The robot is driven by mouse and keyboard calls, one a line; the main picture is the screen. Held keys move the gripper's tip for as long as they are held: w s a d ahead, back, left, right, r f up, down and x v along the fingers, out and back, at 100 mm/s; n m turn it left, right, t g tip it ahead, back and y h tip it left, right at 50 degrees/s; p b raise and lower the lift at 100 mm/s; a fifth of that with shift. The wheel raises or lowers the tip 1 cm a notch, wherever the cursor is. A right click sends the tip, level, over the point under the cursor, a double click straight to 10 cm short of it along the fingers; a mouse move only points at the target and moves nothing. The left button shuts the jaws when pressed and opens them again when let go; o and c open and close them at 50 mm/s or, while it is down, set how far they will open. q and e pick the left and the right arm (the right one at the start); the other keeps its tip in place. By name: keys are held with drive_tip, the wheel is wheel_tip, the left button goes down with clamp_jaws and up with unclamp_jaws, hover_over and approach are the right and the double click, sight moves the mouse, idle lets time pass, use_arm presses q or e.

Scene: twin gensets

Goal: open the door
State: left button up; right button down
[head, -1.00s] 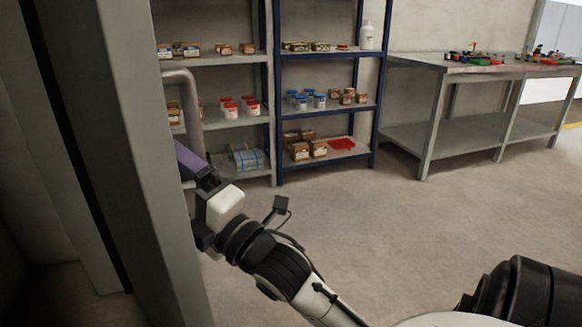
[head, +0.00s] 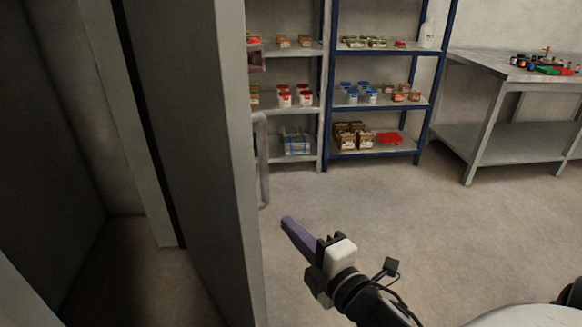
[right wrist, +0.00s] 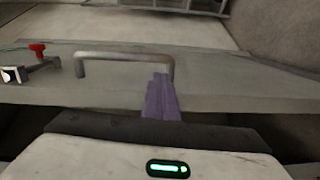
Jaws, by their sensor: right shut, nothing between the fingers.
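The door (head: 205,150) is a tall grey panel seen nearly edge-on in the left half of the head view. Its grey bar handle (head: 263,165) stands out from its right face. My right gripper (head: 289,226), with purple fingers, is to the right of the handle's lower end, apart from it in the head view. The fingers are shut and empty. In the right wrist view the purple fingers (right wrist: 161,98) point towards the door face (right wrist: 225,85) and overlap the right end of the handle (right wrist: 122,56). My left gripper is not in view.
A red-knobbed fitting (right wrist: 37,50) sits left of the handle in the wrist view. Shelves (head: 385,103) with boxes and jars stand at the back. A grey workbench (head: 490,75) is at the right. The floor (head: 400,220) between is clear.

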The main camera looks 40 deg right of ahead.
sight(266, 187)
drive_tip(key=shift+n, duration=0.4)
drive_tip(key=w, duration=0.3)
drive_tip(key=w+d+r, duration=0.1)
drive_tip(key=w, duration=0.2)
drive_tip(key=w+r+p, duration=0.1)
drive_tip(key=w, duration=0.3)
drive_tip(key=shift+d+r, duration=0.15)
drive_tip(key=shift+d, duration=0.2)
drive_tip(key=d, duration=0.3)
drive_tip(key=shift+w+d, duration=0.3)
drive_tip(key=shift+d, duration=0.1)
drive_tip(key=shift+w+d, duration=0.15)
drive_tip(key=shift+d, duration=0.45)
